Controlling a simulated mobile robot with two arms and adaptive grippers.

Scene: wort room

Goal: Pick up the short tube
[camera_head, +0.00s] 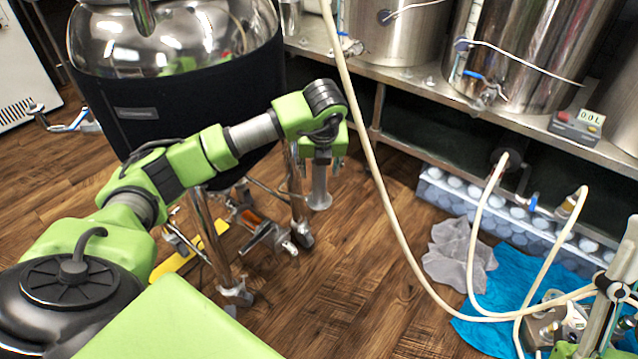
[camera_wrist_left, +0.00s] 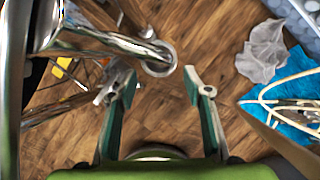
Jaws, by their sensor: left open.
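The short tube (camera_head: 319,188) is a shiny metal cylinder with a wider rim at its lower end. It appears upright below my left gripper (camera_head: 321,165) in the head view. Its upper part is hidden by the fingers.
A large tank (camera_head: 200,115) on metal legs stands beside my left arm. A steel shelf (camera_head: 400,88) with vessels is behind. Pale hoses (camera_head: 385,200) cross the right side. Grey cloth (camera_head: 460,258) and blue cloth (camera_head: 507,290) lie on the floor. Bare wooden floor is at centre.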

